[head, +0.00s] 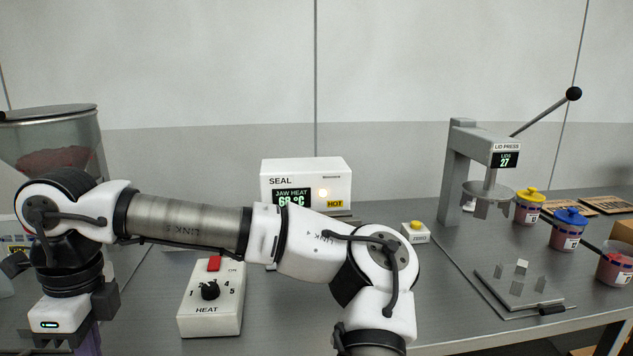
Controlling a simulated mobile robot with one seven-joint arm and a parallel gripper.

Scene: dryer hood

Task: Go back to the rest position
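My arm reaches from the bottom centre across to the left in the head view, bent over the table. My gripper (62,318) hangs down at the lower left, below the wrist. Its fingers run out of the bottom edge, so I cannot see if they are open, shut or holding anything. A small purple patch (89,344) shows just beside it at the bottom edge; I cannot tell what it is.
A hopper (50,140) stands behind the wrist. The heat control box (211,300) and seal unit (306,178) are near the arm, the latter partly hidden. A small yellow-button box (415,233), lid press (457,175), plate (522,288) and jars (567,230) stand to the right.

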